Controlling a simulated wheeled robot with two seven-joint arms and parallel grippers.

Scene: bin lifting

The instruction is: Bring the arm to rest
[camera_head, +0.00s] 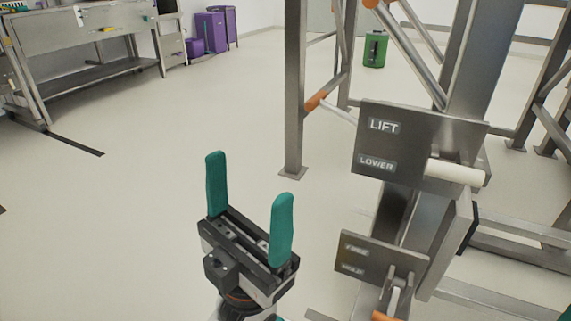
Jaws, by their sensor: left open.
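My left gripper (248,205) comes up from the bottom middle of the head view, with its two teal fingers spread wide apart and nothing between them. It stands over the pale floor, left of the metal lift frame and apart from it in the picture. A grey control plate (400,138) marked LIFT and LOWER is on the frame, to the right of the gripper. A white handle (455,172) sticks out beside the word LOWER. My right gripper is not clearly seen.
A lower plate (380,258) with a small lever stands close right of my gripper. A steel post (295,90) rises behind. A green canister (375,50), purple bins (212,30) and a metal workbench (85,35) are farther back. The floor (110,200) at left is mostly clear.

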